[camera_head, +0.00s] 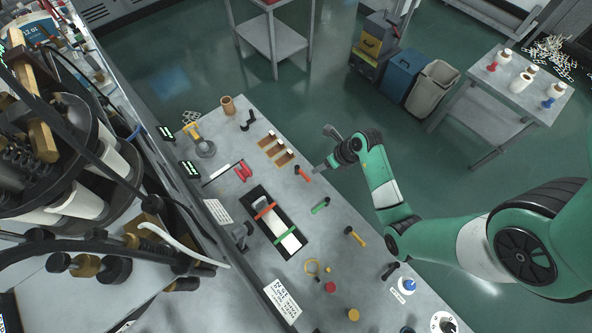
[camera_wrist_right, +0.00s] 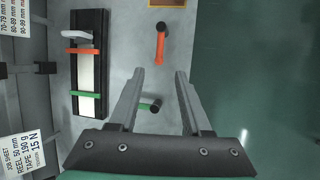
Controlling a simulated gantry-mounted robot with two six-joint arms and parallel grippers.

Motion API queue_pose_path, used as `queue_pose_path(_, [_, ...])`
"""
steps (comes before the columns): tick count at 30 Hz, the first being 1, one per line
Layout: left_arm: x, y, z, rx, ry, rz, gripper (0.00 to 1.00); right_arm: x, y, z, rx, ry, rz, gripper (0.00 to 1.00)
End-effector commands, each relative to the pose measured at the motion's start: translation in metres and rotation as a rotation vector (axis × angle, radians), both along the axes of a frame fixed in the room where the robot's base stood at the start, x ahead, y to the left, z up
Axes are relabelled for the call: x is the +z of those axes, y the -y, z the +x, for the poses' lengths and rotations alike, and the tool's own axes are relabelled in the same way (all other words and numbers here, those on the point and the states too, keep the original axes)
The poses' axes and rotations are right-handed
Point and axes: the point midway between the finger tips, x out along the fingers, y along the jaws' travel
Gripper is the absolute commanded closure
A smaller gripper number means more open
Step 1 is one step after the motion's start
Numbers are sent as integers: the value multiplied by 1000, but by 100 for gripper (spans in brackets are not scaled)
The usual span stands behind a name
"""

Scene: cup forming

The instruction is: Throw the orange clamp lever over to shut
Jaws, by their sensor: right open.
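The orange clamp lever (camera_head: 303,174) is on the grey bench near its right edge, with a dark pivot at one end. In the right wrist view the orange lever (camera_wrist_right: 160,48) lies just beyond the fingertips, in line with the gap between them. My right gripper (camera_head: 324,150) is open and empty beside the lever at the bench edge; its two fingers (camera_wrist_right: 160,72) stand apart in the wrist view. Contact with the lever is not visible. My left gripper is not in view.
A green lever (camera_head: 320,205) and a yellow lever (camera_head: 355,237) stand farther along the bench. A black tray (camera_head: 251,194) with an orange and a green bar across it lies to the left. A machine fills the far left. Open floor lies right of the bench.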

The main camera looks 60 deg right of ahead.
Motion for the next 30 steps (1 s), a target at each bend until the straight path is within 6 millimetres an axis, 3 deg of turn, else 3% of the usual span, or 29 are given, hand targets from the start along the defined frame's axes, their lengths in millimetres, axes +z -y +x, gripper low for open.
queue_pose_path(5, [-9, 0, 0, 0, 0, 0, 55, -18, 0, 9, 3, 3, 1, 52])
queue_pose_path(12, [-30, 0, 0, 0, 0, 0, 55, -68, -1, 32, 4, 5, 0, 52])
queue_pose_path(18, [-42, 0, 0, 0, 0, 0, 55, -97, -1, 47, 4, 7, -2, 52])
queue_pose_path(29, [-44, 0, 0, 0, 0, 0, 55, -104, 0, 51, 2, 8, -3, 52])
queue_pose_path(30, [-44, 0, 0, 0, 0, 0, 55, -104, 0, 51, 2, 8, -3, 55])
